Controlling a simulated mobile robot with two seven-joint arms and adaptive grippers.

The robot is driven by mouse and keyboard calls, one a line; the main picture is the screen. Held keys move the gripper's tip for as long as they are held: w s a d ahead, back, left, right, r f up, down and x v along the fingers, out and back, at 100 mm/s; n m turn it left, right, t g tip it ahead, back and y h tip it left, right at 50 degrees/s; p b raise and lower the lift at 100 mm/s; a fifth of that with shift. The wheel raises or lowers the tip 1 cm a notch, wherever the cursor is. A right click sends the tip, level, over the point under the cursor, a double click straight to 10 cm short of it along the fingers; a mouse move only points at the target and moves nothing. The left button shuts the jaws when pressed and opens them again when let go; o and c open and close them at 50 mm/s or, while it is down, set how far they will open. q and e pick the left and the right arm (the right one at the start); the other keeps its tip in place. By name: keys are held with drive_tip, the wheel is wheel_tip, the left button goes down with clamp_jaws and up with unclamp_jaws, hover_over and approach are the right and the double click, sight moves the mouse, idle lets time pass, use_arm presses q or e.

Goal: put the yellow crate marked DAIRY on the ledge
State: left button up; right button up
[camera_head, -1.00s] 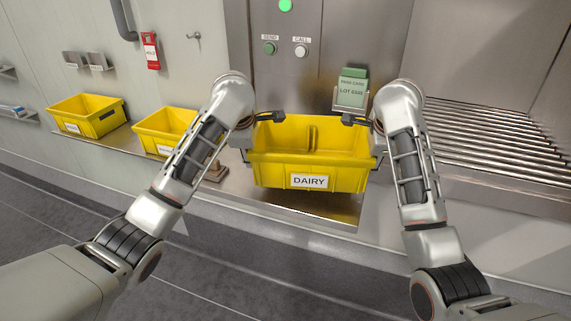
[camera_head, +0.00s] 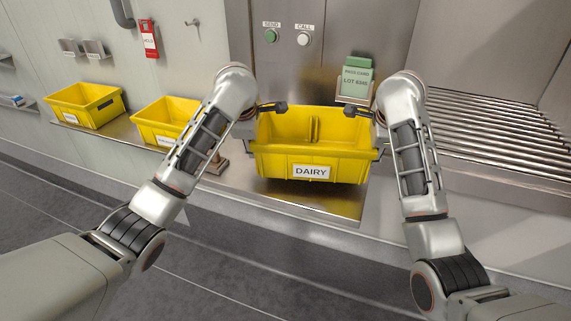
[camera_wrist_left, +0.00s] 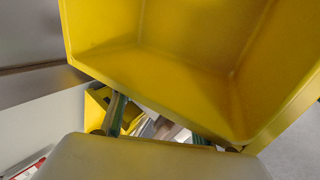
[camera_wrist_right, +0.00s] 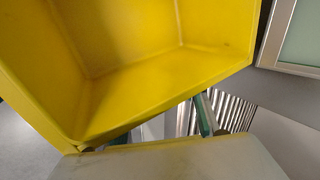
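The yellow DAIRY crate (camera_head: 345,167) is upright and empty between my two grippers in the head view. It is over the metal ledge (camera_head: 325,205) along the wall; whether its base touches is unclear. My left gripper (camera_head: 258,131) is at its left side, my right gripper (camera_head: 368,133) at its right side. In the left wrist view the crate (camera_wrist_left: 180,80) fills the top, with the fingers spread apart at its rim. The right wrist view shows the crate (camera_wrist_right: 120,90) and spread fingers likewise. The fingertips are partly hidden by the rim.
Two more yellow crates (camera_head: 90,107) (camera_head: 160,132) stand to the left on the ledge. A green PASS CARD sign (camera_head: 356,80) stands behind the crate's right side. A roller conveyor (camera_head: 490,125) is at the right. Grey floor (camera_head: 230,270) lies in front.

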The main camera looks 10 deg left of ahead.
use_arm(q)
drive_tip(key=shift+s+d+f, duration=0.1)
drive_tip(key=shift+d+f, duration=0.3)
drive_tip(key=shift+f, duration=0.35)
drive_tip(key=shift+d+f, duration=0.4)
drive_tip(key=shift+f, duration=0.35)
use_arm(e)
drive_tip(key=shift+a+f, duration=0.4)
drive_tip(key=shift+f, duration=0.35)
drive_tip(key=shift+a+f, duration=0.4)
drive_tip(key=shift+f, duration=0.3)
use_arm(q)
drive_tip(key=shift+a, duration=0.6)
use_arm(e)
drive_tip(key=shift+d, duration=0.6)
use_arm(q)
drive_tip(key=o, duration=0.5)
drive_tip(key=shift+a, duration=1.5)
use_arm(e)
drive_tip(key=d, duration=0.3)
drive_tip(key=o, duration=0.5)
use_arm(q)
drive_tip(key=shift+a, duration=0.1)
use_arm(e)
drive_tip(key=shift+d, duration=0.1)
